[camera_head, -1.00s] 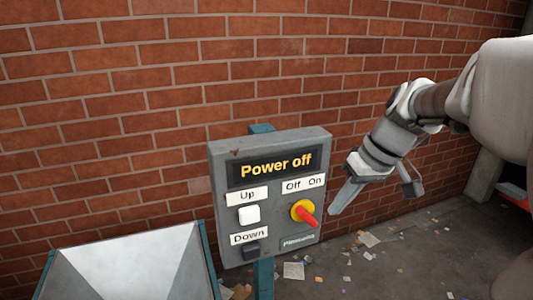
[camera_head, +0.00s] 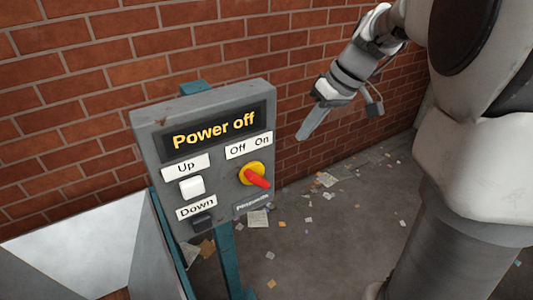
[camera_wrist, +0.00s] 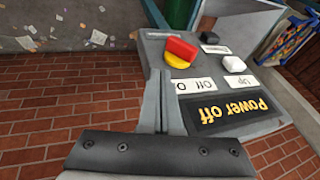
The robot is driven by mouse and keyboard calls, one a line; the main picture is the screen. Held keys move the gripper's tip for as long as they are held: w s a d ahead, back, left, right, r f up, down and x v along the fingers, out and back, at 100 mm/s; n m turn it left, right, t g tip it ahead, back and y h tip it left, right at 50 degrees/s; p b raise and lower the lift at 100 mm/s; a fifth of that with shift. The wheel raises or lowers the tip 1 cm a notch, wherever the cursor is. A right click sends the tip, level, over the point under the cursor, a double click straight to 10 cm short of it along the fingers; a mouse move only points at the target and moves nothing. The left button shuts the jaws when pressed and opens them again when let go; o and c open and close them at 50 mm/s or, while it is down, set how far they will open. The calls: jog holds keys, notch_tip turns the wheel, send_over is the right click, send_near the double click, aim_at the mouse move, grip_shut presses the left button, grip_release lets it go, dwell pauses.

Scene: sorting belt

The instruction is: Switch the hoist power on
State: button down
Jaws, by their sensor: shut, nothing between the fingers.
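A grey control box (camera_head: 150,135) stands on a teal post. Its display (camera_head: 214,127) reads "Power off" in yellow. A rotary switch with a yellow base and a red handle (camera_head: 258,181) sits below the "Off" and "On" labels (camera_head: 249,146); the handle slants down to the right in the head view. My gripper (camera_head: 303,134) is shut and empty, to the right of the box and apart from the switch. In the wrist view the closed fingers (camera_wrist: 171,75) show before the box face, with the red handle (camera_wrist: 181,47) just beyond them, upside down.
A white "Up" button (camera_head: 191,187) and a dark "Down" button (camera_head: 203,222) are on the box's left side. A teal-edged bin with pale sloping walls (camera_head: 80,240) stands at lower left. A brick wall (camera_head: 90,60) is behind. Paper scraps litter the floor (camera_head: 330,230).

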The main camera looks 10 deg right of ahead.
send_near(267, 181)
notch_tip(267, 181, down, 2)
jog(key=w, duration=0.2)
jog(key=shift+s+a+f+p, duration=0.2)
jog(key=shift+a+f+p, duration=0.1)
jog(key=shift+a+f, duration=0.4)
jog(key=shift+s+a+f+p, duration=0.2)
jog(key=shift+a+f+p, duration=0.15)
jog(key=shift+f, duration=0.55)
jog(key=shift+f, duration=0.1)
jog(key=shift+y+b, duration=0.4)
jog(key=shift+b, duration=0.2)
